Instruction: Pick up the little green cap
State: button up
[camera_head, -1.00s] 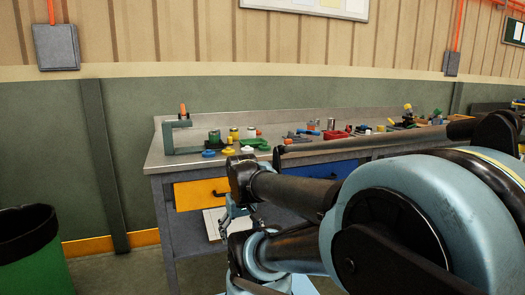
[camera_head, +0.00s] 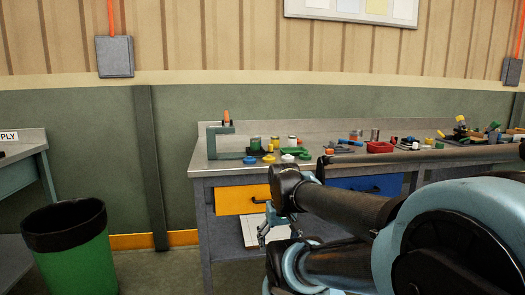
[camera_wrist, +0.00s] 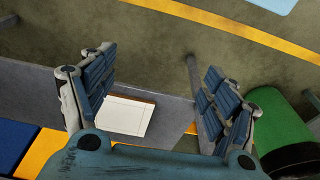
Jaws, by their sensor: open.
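Small coloured caps and jars stand at the left end of the grey workbench (camera_head: 196,163) in the head view. A small green piece (camera_head: 304,155) lies at the right of this group, and it may be the green cap; it is too small to be sure. My gripper (camera_head: 265,232) hangs in front of the bench, below the worktop and near the yellow drawer (camera_head: 232,202). In the wrist view my gripper (camera_wrist: 158,100) has its two fingers wide apart with nothing between them. The wrist view shows no cap.
A green bin (camera_head: 75,255) with a black rim stands left of the bench. A clamp-like frame (camera_head: 215,143) stands on the bench's left corner. A red tray (camera_head: 380,147) and several tools lie further right. Floor between bin and bench is clear.

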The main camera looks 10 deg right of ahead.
aim_at(305, 156)
jog(key=z, duration=1.65)
jog(key=k, duration=0.75)
jog(key=u, duration=0.55)
jog(key=i, duration=1)
jog(key=z, duration=0.05)
